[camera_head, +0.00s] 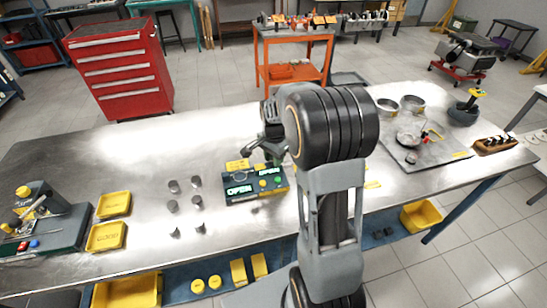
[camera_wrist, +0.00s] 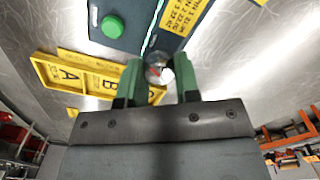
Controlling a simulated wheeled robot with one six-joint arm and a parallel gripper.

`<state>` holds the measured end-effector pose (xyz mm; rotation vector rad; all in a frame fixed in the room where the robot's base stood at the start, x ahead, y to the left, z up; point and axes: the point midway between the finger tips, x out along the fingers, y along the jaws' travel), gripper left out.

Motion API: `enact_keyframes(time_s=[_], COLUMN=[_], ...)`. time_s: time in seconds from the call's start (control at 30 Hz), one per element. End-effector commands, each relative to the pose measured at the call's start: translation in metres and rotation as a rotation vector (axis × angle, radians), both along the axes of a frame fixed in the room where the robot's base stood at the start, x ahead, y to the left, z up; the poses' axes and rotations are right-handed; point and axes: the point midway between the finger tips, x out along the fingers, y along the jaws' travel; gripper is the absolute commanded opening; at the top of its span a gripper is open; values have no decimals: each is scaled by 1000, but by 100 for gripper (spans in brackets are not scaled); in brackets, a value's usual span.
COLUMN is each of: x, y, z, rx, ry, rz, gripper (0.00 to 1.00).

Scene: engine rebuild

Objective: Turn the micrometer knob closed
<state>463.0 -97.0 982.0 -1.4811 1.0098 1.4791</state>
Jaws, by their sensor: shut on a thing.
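The dark teal gauge box (camera_head: 254,197) stands on the steel bench, and its lit display and an upper sign both read OPEN. In the wrist view its panel (camera_wrist: 126,40) carries a green button (camera_wrist: 112,27). My gripper (camera_head: 258,153) is at the box's back edge. In the wrist view my green fingers (camera_wrist: 158,76) are closed on a small round grey metal knob (camera_wrist: 155,72) with a red mark. The knob is partly covered by the fingers, and I cannot make it out in the head view.
Several small grey cylinders (camera_head: 172,206) stand left of the box. Yellow trays (camera_head: 106,237) lie farther left, near a dark bench fixture (camera_head: 45,225). A grey plate (camera_head: 430,165) with parts is at the right. Bench between the cylinders and back edge is clear.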

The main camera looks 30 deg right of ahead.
Motion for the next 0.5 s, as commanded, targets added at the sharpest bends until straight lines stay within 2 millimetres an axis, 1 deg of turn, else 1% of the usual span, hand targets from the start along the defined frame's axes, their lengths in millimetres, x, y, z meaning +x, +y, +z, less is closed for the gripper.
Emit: enact_keyframes(time_s=[0.27,0.5], x=[1,1], y=[0,0], z=[0,0], rx=[3,2], ry=[-1,-2], rz=[48,210], gripper=[7,7])
